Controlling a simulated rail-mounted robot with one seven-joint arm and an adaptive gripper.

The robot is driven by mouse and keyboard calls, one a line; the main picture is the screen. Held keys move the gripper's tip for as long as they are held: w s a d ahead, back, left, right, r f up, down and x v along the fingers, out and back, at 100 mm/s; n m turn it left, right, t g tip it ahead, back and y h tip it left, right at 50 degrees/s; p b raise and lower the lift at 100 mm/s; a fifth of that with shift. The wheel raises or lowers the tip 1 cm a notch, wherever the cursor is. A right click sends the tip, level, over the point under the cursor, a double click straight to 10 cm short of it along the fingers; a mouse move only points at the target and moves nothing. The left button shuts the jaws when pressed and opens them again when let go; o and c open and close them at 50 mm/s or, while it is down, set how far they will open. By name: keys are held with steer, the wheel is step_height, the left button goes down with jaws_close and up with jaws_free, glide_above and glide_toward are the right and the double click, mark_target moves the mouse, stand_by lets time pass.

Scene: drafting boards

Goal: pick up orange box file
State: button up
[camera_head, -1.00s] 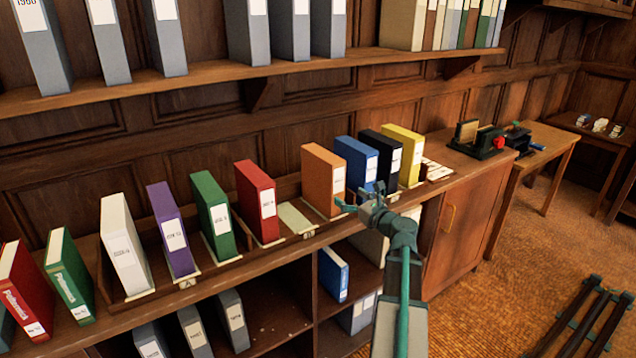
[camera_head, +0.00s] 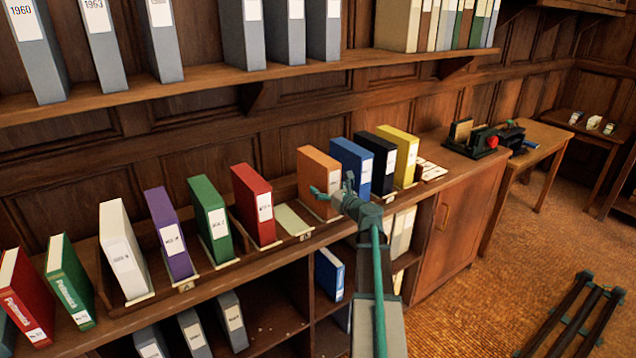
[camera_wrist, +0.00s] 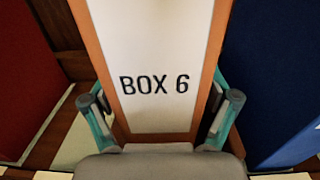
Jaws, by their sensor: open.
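The orange box file (camera_head: 318,172) stands upright on the counter, between a gap on its left and a blue box file on its right. In the wrist view its spine (camera_wrist: 158,50) faces me, with a white label reading BOX 6 and orange edges. My gripper (camera_head: 333,190) is open at the lower front of the orange file. In the wrist view the two teal fingers of my gripper (camera_wrist: 160,118) stand on either side of the spine, near its lower edges. I cannot tell whether they touch it.
A blue box file (camera_head: 352,162) stands close on the right, then black (camera_head: 376,160) and yellow (camera_head: 400,155) ones. A red box file (camera_head: 254,205) stands left, past an empty slot (camera_head: 291,221). An upper shelf (camera_head: 200,92) with grey files runs above.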

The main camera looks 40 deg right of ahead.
mark_target(329, 171)
jaws_close()
stand_by(0.4)
steer(key=shift+r, duration=0.15)
steer(key=shift+r, duration=0.2)
steer(key=shift+r+b, duration=0.45)
steer(key=shift+r, duration=0.5)
steer(key=s+r, duration=0.1)
steer(key=r, duration=0.1)
steer(key=s+a+r, duration=0.1)
steer(key=s+r, duration=0.1)
steer(key=s+a+r, duration=0.1)
steer(key=r, duration=0.1)
steer(key=shift+s+a+r+b, duration=0.15)
steer(key=shift+s+a+b, duration=0.1)
steer(key=shift+s+b, duration=0.1)
steer(key=s+a+r, duration=0.3)
steer(key=s, duration=0.3)
step_height(329, 171, up, 12)
steer(key=s+p, duration=0.1)
steer(key=p, duration=0.8)
steer(key=shift+s+a+f, duration=0.15)
steer(key=shift+s+a, duration=0.2)
steer(key=shift+a, duration=0.1)
